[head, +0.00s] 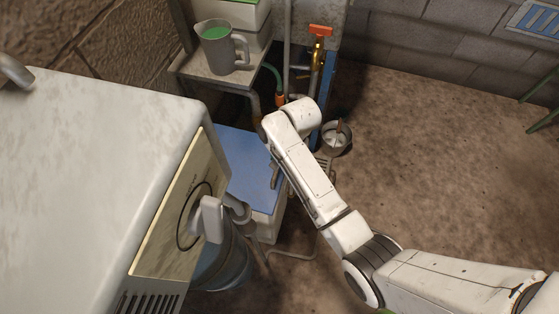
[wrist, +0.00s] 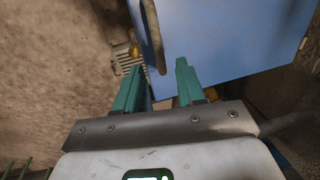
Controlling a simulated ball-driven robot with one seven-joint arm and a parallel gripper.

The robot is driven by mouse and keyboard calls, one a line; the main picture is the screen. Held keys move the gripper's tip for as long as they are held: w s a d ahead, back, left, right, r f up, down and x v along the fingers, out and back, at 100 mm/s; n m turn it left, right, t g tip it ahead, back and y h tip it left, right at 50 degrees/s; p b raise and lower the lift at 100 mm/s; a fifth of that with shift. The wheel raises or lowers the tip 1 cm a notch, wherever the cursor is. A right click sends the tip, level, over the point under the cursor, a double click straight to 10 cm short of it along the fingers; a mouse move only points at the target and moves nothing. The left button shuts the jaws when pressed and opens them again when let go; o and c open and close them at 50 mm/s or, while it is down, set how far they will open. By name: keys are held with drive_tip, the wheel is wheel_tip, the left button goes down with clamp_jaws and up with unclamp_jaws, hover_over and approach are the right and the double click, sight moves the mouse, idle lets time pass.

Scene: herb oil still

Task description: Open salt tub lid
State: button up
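The salt tub appears to be the white box (head: 263,226) with a flat blue lid (head: 245,170), low down left of my arm in the head view. The lid lies flat and looks shut. In the wrist view the blue lid (wrist: 225,35) fills the upper right. A grey-brown bar (wrist: 152,40), perhaps its handle, runs along its left edge. My gripper (wrist: 160,66) is open, its two teal fingers apart. The bar's lower end shows between the fingertips; I cannot tell whether they touch it. In the head view my arm hides most of the gripper.
A large pale cabinet (head: 95,170) with a knob stands close at the left. A grey jug (head: 221,48) of green liquid sits on a shelf behind the tub. A pipe with an orange-handled valve (head: 319,42) and a small bucket (head: 336,138) stand beyond my arm. Floor at right is clear.

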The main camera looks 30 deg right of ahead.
drive_tip(key=shift+w+a+f, duration=0.15)
drive_tip(key=shift+f, duration=0.85)
drive_tip(key=shift+w+a+f, duration=0.1)
drive_tip(key=shift+a+f, duration=0.05)
drive_tip(key=shift+f, duration=0.85)
clamp_jaws()
